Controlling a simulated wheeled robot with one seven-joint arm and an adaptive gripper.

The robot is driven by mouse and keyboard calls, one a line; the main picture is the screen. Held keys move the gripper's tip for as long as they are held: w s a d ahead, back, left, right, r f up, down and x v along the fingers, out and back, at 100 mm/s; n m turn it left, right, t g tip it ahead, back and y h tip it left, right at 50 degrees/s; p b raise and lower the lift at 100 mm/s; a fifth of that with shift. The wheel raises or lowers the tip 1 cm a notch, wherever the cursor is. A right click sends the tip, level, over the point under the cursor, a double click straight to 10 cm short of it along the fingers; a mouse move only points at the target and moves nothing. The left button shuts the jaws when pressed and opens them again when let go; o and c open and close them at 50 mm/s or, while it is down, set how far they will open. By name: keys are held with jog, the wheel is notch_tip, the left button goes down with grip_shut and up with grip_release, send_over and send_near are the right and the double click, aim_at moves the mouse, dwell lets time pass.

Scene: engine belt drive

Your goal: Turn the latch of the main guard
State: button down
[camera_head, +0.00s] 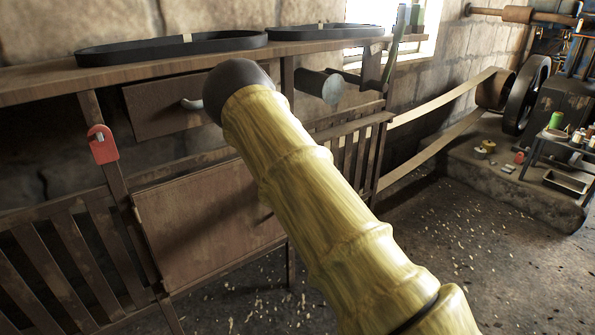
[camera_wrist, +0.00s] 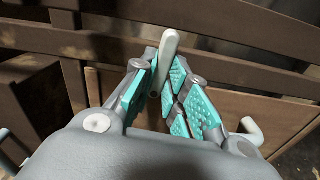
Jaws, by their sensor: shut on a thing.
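My gripper (camera_wrist: 166,72) shows in the wrist view with its teal-padded fingers closed around a pale grey lever (camera_wrist: 171,44), which appears to be the latch. The lever's rounded end sticks up between the fingertips. In the head view my yellow-sleeved arm covers the middle, so the gripper and the lever are hidden there. A slatted guard (camera_head: 74,240) stands at the lower left, and another slatted section shows right of my arm.
A red lock-like piece (camera_head: 103,145) hangs on a post at left. A drawer with a pale handle (camera_head: 191,104) is under the bench (camera_head: 40,84), where dark belts (camera_head: 170,48) lie. A wide belt (camera_head: 445,105) runs to a wheel at right. The floor at lower right is open.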

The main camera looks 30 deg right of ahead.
jog(key=shift+f+n, duration=0.15)
jog(key=shift+n, duration=0.55)
jog(key=c, duration=1.4)
grip_release()
jog(key=shift+s, duration=0.1)
jog(key=s, duration=0.8)
jog(key=s+d, duration=0.1)
jog(key=s, duration=0.3)
